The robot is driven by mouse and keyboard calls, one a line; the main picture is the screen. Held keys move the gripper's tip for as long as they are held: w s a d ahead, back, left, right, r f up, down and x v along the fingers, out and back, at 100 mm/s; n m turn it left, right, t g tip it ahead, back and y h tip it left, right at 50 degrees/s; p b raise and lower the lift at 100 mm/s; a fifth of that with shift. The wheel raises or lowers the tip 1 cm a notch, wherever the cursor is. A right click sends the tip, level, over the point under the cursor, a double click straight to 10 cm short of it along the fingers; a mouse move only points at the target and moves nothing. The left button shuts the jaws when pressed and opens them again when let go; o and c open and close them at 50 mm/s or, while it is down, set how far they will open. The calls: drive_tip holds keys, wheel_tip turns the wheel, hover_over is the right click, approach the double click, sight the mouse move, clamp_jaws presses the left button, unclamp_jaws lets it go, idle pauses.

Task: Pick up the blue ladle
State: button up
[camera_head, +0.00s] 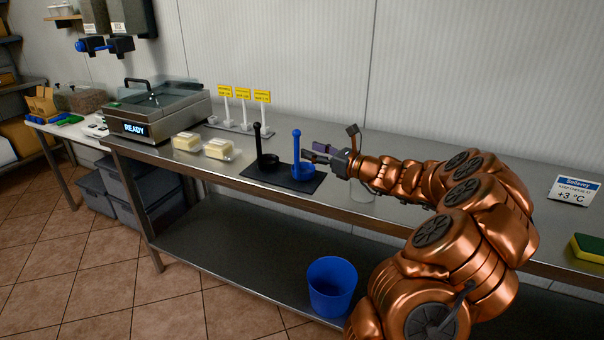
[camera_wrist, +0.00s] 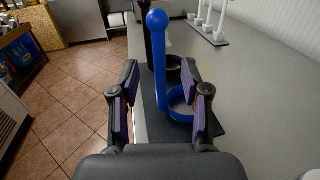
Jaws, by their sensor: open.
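The blue ladle (camera_head: 297,152) stands upright on a dark mat (camera_head: 283,181) on the steel counter, its cup down and its handle up with a round knob. A black ladle (camera_head: 262,147) stands just left of it on the same mat. My gripper (camera_head: 311,157) is open and just right of the blue ladle in the head view. In the wrist view the blue ladle's handle (camera_wrist: 158,60) rises ahead of the open fingers (camera_wrist: 163,112), roughly in line with the gap between their purple pads. I cannot tell whether a finger touches the ladle.
Two wrapped pale blocks (camera_head: 218,148) lie left of the mat. White sign stands with yellow labels (camera_head: 243,95) stand behind it. A sealing machine (camera_head: 157,108) is farther left. A temperature sign (camera_head: 574,190) stands at right.

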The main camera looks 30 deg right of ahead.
sight(297, 148)
drive_tip(key=x, duration=0.4)
drive_tip(key=f+x, duration=0.1)
drive_tip(key=x, duration=0.1)
drive_tip(key=shift+w+r+p, duration=0.1)
drive_tip(key=shift+p, duration=0.2)
clamp_jaws()
